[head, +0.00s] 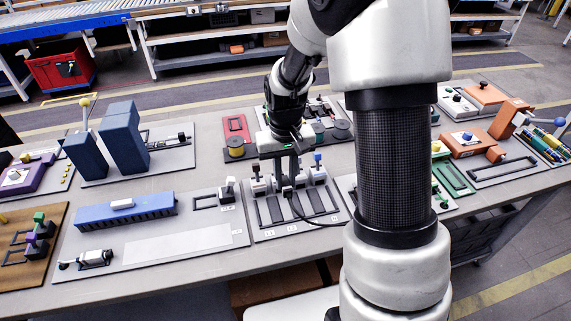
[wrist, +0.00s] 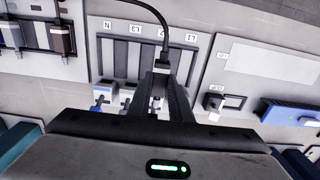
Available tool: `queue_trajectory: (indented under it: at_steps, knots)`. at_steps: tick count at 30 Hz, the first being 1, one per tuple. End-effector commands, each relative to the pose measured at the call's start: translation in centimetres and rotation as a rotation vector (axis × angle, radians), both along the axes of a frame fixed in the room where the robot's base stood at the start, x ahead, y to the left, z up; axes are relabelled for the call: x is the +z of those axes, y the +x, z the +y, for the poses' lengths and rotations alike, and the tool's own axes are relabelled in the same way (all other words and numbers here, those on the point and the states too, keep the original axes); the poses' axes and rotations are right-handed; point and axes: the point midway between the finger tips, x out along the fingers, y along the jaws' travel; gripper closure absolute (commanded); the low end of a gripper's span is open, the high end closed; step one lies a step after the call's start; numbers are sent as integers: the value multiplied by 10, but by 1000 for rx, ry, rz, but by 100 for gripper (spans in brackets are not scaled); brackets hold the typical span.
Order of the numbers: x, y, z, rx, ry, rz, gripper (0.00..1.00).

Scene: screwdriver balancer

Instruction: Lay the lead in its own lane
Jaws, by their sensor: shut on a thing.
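The lead is a black cable that runs out from my gripper (head: 288,184) and curves right over the front of the grey lane board (head: 262,235). In the wrist view the lead (wrist: 166,32) rises from between the fingertips and bends left at the top. My gripper (wrist: 161,76) is shut on the lead's end. Its fingers hide part of the board.
White lever blocks stand at the lanes' far ends, one with a blue knob (head: 318,157). A grey board with a blue ribbed bar (head: 127,210) lies to the left. Dark blue blocks (head: 123,138) stand behind it. Spools (head: 236,146) sit behind the lane board.

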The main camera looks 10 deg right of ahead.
Motion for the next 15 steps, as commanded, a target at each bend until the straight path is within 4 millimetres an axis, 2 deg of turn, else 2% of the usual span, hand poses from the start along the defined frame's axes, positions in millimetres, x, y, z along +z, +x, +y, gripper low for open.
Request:
queue_trajectory:
  at_steps: [8, 15]
  knots:
    - [-13, -1, 0, 0, 1, 1, 100]
    - [-41, -1, 0, 0, 1, 0, 100]
